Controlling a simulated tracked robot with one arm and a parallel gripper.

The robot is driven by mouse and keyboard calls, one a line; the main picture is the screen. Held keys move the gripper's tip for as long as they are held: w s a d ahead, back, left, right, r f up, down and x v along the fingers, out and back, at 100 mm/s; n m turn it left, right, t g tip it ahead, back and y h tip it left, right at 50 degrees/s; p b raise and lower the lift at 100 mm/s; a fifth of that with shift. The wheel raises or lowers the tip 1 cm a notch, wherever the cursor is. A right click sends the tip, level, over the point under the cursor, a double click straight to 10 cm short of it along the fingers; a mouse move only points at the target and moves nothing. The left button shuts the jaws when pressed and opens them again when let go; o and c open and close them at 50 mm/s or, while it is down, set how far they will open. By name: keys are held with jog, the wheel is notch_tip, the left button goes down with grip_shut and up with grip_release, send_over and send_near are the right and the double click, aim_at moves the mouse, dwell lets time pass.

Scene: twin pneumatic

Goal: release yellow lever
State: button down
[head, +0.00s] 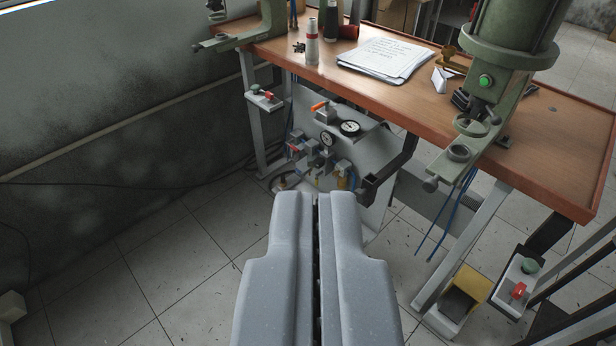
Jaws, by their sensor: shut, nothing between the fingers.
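My gripper (315,197) is shut and empty in the lower middle of the head view, pointing toward the pneumatic panel under the bench. No clear yellow lever can be made out. The grey pneumatic panel (372,150) carries two round gauges (350,128), blue and red fittings and a small yellowish part (343,183) low down, just beyond my fingertips; its shape is too small to tell. An orange-tipped lever (320,106) stands on top of the panel. A yellow-hooded foot pedal (468,283) sits on the floor at right. My fingers hide the panel's lower part.
The wooden workbench (420,75) spans the upper right, holding papers (385,60), a spray can (312,42) and a green press (490,80). Switch boxes with red knobs (519,291) flank the bench. Blue hoses hang at right. Tiled floor (150,270) is clear at left.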

notch_tip(320, 180, up, 12)
jog(key=p, duration=1)
jog(key=shift+f, duration=0.25)
jog(key=shift+w, duration=0.1)
